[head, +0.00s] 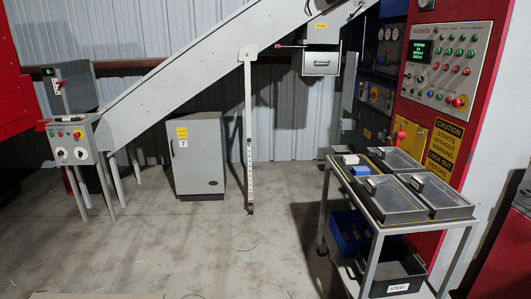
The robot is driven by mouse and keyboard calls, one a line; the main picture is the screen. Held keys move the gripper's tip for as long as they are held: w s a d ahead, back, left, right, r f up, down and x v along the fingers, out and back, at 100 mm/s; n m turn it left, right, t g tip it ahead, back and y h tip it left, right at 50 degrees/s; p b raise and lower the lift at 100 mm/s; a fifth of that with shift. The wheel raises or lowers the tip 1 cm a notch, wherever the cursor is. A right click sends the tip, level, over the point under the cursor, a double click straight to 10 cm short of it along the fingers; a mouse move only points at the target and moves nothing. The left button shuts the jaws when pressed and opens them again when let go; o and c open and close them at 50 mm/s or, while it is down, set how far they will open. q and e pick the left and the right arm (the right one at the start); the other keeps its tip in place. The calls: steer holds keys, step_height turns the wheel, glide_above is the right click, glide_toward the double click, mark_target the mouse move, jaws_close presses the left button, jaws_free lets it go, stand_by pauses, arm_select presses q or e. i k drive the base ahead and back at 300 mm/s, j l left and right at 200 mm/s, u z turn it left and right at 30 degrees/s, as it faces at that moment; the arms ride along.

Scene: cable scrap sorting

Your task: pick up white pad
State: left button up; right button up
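A small white block (350,159), which looks like the white pad, lies at the far left corner of the top of a grey metal cart (377,216) on the right. It is small in the view and its exact shape is hard to tell. A small blue block (361,171) lies just in front of it. Neither of my grippers shows in the head view.
Several grey lidded trays (392,203) fill the cart top. A blue bin (348,229) and a black bin (402,272) sit on its lower shelf. A red control cabinet (447,65) stands behind. A grey cabinet (197,155) stands under the conveyor (185,75). The middle floor is mostly clear.

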mark_target(352, 158)
steer(key=i, duration=2.1)
